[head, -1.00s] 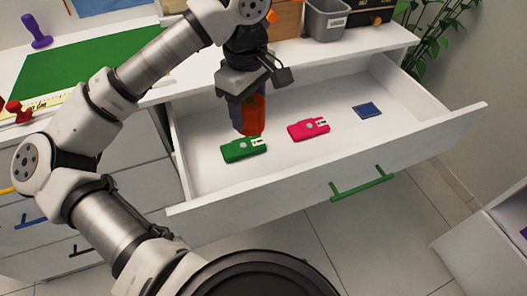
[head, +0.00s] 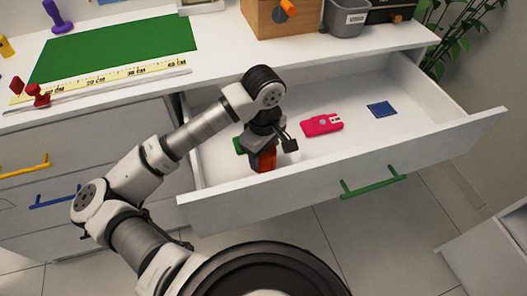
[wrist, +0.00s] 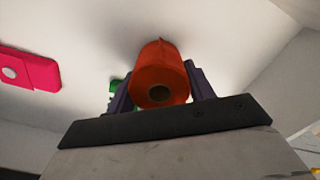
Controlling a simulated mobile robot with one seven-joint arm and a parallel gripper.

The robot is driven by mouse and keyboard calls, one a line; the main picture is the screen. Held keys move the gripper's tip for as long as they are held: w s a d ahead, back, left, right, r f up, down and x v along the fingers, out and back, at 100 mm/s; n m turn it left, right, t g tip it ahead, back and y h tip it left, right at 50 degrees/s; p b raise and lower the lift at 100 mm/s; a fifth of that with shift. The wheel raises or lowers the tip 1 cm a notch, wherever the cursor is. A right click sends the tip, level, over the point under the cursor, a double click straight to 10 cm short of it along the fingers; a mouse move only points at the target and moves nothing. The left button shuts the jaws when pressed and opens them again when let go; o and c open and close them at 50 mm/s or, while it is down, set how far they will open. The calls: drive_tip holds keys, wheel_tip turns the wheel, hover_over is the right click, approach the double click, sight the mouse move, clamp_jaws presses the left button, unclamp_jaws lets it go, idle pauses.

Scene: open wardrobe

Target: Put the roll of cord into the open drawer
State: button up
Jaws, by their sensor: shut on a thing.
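The orange-red roll of cord (wrist: 165,72) is held between the two dark fingers of my gripper (wrist: 160,88) in the wrist view, its round end with a dark hole facing the camera. In the head view my gripper (head: 263,160) is down inside the open white drawer (head: 335,178), near its left front part, with the roll (head: 265,160) partly hidden by the gripper. The roll is over or close to the drawer floor; I cannot tell whether it touches.
In the drawer lie a pink device (head: 321,125), a green device (head: 238,146) mostly hidden behind my gripper, and a blue square (head: 381,109). The drawer's front wall with a green handle (head: 373,182) stands close. Floor right of the gripper is free.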

drive_tip(key=shift+f+b, duration=0.25)
drive_tip(key=shift+b, duration=0.1)
drive_tip(key=o, duration=1)
drive_tip(key=shift+r, duration=0.1)
drive_tip(key=shift+r, duration=0.15)
drive_tip(key=shift+r+p, duration=0.2)
drive_tip(key=shift+p, duration=0.3)
wheel_tip(320, 180, up, 12)
drive_tip(key=shift+f+b, duration=0.15)
drive_tip(key=shift+b, duration=0.25)
